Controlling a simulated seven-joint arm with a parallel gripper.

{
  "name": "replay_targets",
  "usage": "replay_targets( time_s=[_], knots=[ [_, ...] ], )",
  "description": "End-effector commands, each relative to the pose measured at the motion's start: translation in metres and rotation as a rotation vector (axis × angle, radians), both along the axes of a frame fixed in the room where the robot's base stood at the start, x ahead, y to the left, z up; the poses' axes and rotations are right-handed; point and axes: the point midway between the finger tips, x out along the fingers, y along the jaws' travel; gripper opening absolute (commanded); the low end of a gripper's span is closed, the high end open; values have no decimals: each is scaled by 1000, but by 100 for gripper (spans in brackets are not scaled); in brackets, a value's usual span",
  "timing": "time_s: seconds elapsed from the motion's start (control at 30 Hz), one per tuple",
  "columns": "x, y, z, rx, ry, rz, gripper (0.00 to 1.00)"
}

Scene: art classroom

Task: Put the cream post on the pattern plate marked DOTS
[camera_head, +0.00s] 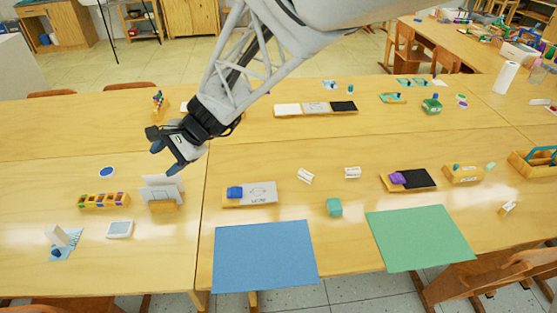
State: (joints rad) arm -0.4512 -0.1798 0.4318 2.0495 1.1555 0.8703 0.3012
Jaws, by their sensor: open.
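My gripper (166,158) is open and empty, held above the left part of the front table. A pale, cream-white upright block (57,235), possibly the cream post, stands at the front left beside a dark blue piece on a light blue sheet. It is well below and left of my gripper in the picture. A wooden tray (231,203) right of the table seam holds a blue piece and a pale plate (262,192) with small dark marks. Another tray (395,188) holds a purple piece and a black plate (418,178). I cannot read DOTS on any plate.
A pale card stand (162,193) stands below my gripper. A box of colored blocks (103,201) is left of it. Two small white pieces (305,176) (352,172) and a teal cube (334,207) lie mid-table. Blue (265,257) and green (420,238) mats cover the front.

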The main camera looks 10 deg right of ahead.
Motion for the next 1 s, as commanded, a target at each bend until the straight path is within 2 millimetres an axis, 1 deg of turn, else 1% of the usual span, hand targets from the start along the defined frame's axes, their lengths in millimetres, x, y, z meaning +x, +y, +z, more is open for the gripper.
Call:
replay_targets(
  time_s=[0.03,0.07,0.1,0.17,0.2,0.37,0.4,0.47,0.5,0.57,0.6,0.8,0.9,1.0],
  knots=[
    [-5,-23,10,-26,-41,19,59],
    [-9,-35,14,-43,-65,35,59],
    [-15,-51,19,-69,-95,56,59],
    [-23,-76,26,-108,-140,86,59],
    [-29,-92,31,-135,-170,105,59],
    [-56,-155,44,-252,-278,184,59],
    [-63,-170,47,-283,-303,202,59],
    [-75,-193,51,-331,-338,232,59],
    [-83,-208,53,-366,-362,250,59],
    [-95,-230,56,-417,-394,279,59],
    [-104,-244,58,-452,-414,298,59],
    [-149,-312,63,-638,-494,392,59],
    [-169,-340,65,-725,-518,432,59],
    [-186,-362,65,-796,-534,466,59]
  ],
)
